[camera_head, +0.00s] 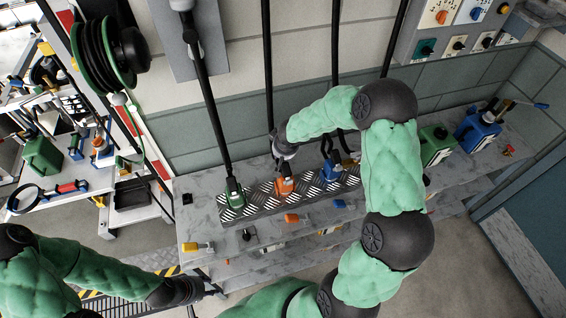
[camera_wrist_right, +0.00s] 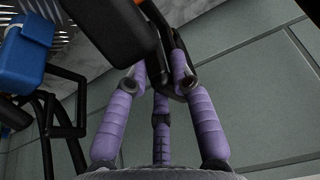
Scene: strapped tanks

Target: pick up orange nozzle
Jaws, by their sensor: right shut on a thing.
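The orange nozzle (camera_head: 285,187) sits upright on the metal tread-plate strip (camera_head: 258,197), between a green nozzle (camera_head: 234,194) and a blue nozzle (camera_head: 329,172). My right gripper (camera_head: 281,152) is just above and behind it, by its black upper part. In the right wrist view, the purple fingers (camera_wrist_right: 160,75) are closed around a black part that seems to belong to this nozzle. Only a sliver of orange shows at the top edge there. The blue nozzle (camera_wrist_right: 22,45) shows at the left. My left gripper (camera_head: 188,291) is low at the left, away from the nozzles; its fingers are unclear.
Black hoses hang down to the nozzles in front of the wall. Green (camera_head: 437,146) and blue (camera_head: 477,131) cans stand on the counter at the right. Small coloured parts, including a yellow one (camera_head: 197,247), lie along the front. A shelf with tools is at the left.

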